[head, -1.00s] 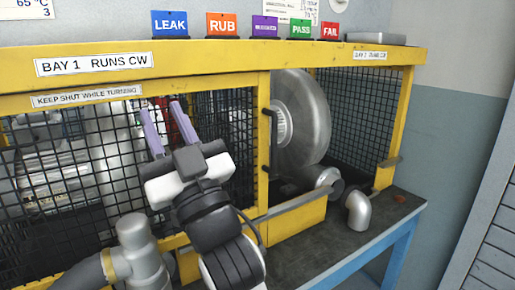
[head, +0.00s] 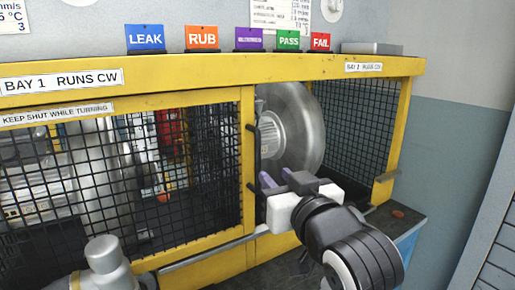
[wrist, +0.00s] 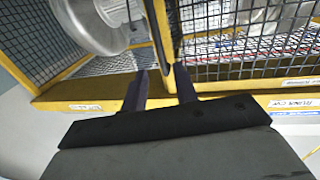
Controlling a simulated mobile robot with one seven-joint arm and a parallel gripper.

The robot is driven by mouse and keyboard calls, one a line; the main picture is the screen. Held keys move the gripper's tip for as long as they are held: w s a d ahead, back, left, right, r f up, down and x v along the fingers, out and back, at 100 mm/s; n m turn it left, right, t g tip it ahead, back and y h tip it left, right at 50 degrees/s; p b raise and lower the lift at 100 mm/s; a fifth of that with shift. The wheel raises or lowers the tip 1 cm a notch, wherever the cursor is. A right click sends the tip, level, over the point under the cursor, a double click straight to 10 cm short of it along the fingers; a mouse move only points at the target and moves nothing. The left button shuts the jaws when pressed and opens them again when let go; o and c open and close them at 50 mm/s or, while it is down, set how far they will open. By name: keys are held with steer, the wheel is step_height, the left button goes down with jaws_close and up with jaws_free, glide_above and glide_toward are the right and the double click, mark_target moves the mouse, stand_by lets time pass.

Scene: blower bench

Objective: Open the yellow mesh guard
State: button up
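The yellow mesh guard (head: 160,185), a yellow frame with black mesh, covers the left bay and looks shut in the head view. A black upright handle (head: 251,150) is at its right edge. My gripper (head: 276,176) is open and empty, at the right of the handle's lower part. In the wrist view, my gripper (wrist: 161,72) has its two dark fingers apart, with the yellow edge post (wrist: 157,30) and the dark handle (wrist: 172,45) beyond and between them. I cannot tell whether a finger touches the handle.
The right bay holds a round grey blower housing (head: 295,125) and has mesh at its right side. Coloured signs, including LEAK (head: 146,38), stand on the yellow top beam (head: 210,70). A grey pipe fitting (head: 103,255) is at the lower left. Free air is in front of the guard.

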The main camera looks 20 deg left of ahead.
mark_target(259, 158)
steer(key=shift+r+p+x, duration=0.15)
steer(key=shift+p+x, duration=1.15)
steer(key=shift+p, duration=0.6)
steer(key=shift+r+p+x, duration=0.15)
steer(key=shift+p+x, duration=1.15)
steer(key=shift+p, duration=0.55)
steer(key=x, duration=0.3)
steer(key=p+x, duration=0.1)
steer(key=x, duration=0.1)
steer(key=shift+w+a+f, duration=0.2)
steer(key=shift+w+f, duration=0.05)
steer(key=shift+f, duration=0.05)
jaws_close()
